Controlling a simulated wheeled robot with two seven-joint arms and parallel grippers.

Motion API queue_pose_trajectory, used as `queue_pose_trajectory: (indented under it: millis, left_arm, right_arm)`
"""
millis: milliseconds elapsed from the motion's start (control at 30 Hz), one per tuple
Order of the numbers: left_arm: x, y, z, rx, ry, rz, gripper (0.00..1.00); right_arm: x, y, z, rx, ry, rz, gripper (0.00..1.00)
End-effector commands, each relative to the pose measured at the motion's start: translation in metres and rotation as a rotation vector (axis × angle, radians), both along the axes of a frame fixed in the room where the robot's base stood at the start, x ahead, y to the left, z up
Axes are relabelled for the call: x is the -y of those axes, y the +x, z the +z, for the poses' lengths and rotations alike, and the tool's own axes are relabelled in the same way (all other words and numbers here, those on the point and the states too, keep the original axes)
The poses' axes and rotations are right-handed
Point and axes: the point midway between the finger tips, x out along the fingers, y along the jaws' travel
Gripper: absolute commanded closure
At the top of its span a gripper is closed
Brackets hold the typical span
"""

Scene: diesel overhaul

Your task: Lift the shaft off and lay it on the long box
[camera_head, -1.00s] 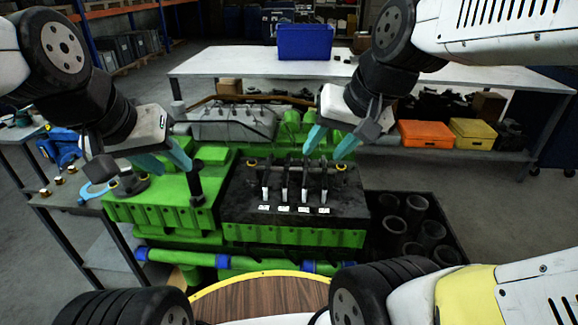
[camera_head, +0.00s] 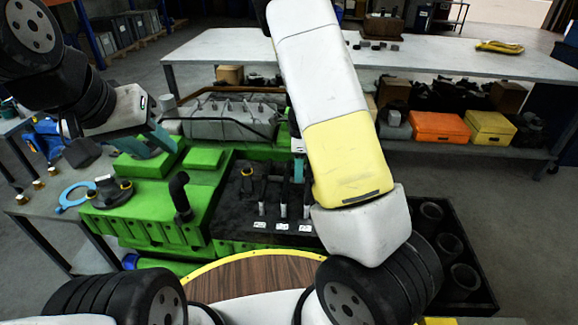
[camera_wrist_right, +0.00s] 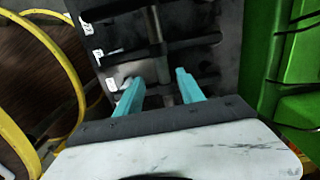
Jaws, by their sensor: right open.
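The green engine (camera_head: 150,208) has a black deck (camera_head: 235,221) with several upright dark rockers and white tags along its front. In the right wrist view, the shaft (camera_wrist_right: 158,62) appears as a thin rod crossing the dark rockers. My right gripper (camera_wrist_right: 160,92) is open over this row, its teal fingers on either side of the rod; I cannot tell whether they touch it. In the head view my right arm hides that hand and part of the deck. My left gripper (camera_head: 150,142) is open and empty above the engine's left side. I cannot tell which thing is the long box.
A grey ribbed casting (camera_head: 230,122) lies behind the engine. A black crate (camera_head: 482,283) of cylinders stands at right. A white bench (camera_head: 215,62) spans the back, with orange (camera_head: 438,127) and yellow (camera_head: 490,128) boxes beneath. A round wooden top (camera_head: 255,277) is in front.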

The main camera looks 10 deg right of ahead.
Motion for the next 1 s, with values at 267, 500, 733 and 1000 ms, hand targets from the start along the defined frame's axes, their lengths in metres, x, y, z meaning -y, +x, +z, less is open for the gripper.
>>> queue_pose_trajectory:
  millis: [267, 500, 733, 1000]
  left_arm:
    - [0.000, 0.000, 0.000, 0.000, 0.000, 0.000, 0.64]
    - [0.000, 0.000, 0.000, 0.000, 0.000, 0.000, 0.64]
    - [0.000, 0.000, 0.000, 0.000, 0.000, 0.000, 0.64]
    - [0.000, 0.000, 0.000, 0.000, 0.000, 0.000, 0.64]
  right_arm:
    - [0.002, 0.002, -0.030, -0.006, -0.013, -0.024, 0.55]
    - [-0.003, 0.007, -0.064, -0.007, -0.013, -0.023, 0.55]
    - [-0.003, 0.007, -0.083, -0.006, -0.012, -0.022, 0.55]
    - [-0.004, 0.007, -0.083, -0.004, -0.011, -0.021, 0.68]
